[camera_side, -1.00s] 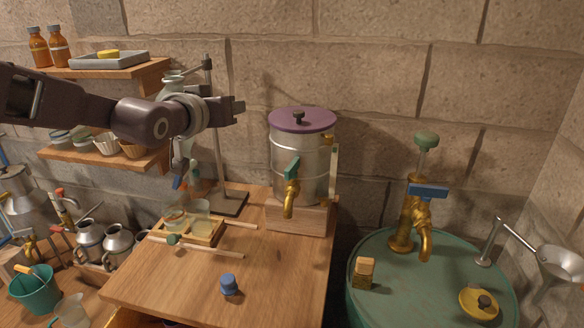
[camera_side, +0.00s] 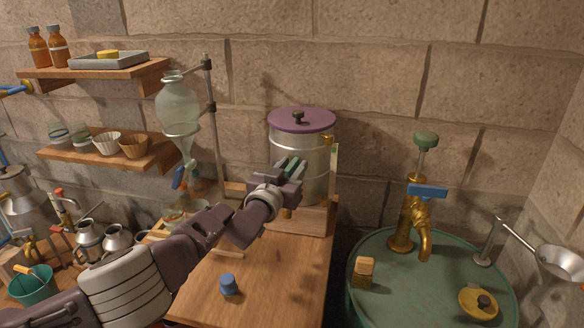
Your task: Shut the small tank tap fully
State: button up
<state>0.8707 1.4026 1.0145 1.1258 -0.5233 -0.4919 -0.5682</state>
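The small metal tank (camera_side: 315,160) with a purple lid (camera_side: 302,119) stands on a wooden block at the back of the bench. Its tap has a green handle (camera_side: 291,165) on the front, and only a bit of the brass spout (camera_side: 287,213) shows below my gripper. My gripper (camera_side: 289,168) is at the handle, its fingers on either side of the green part. My wrist and fingers hide most of the tap, so I cannot tell whether the fingers press on the handle or how far it is turned.
A glass separating funnel (camera_side: 178,105) hangs on a stand to the left. A blue cap (camera_side: 229,285) lies on the bench front. A green drum (camera_side: 390,300) at right carries a brass tap with a blue handle (camera_side: 428,191). Shelves line the left wall.

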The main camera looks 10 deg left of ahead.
grip_shut()
jog(key=shift+m+h, duration=0.3)
jog(key=shift+h, duration=0.2)
jog(key=m+g+h, duration=0.1)
jog(key=h, duration=0.2)
jog(key=shift+w+a+m, duration=0.1)
jog(key=shift+a+m, duration=0.05)
jog(key=shift+m, duration=0.25)
jog(key=m+g+h, duration=0.1)
jog(key=m+h, duration=0.1)
jog(key=h, duration=0.1)
jog(key=shift+r+m+g, duration=0.1)
jog(key=shift+m+g, duration=0.2)
jog(key=shift+g, duration=0.1)
jog(key=shift+m+g+h, duration=1.9)
jog(key=shift+g+h, duration=0.2)
jog(key=shift+h, duration=0.2)
grip_release()
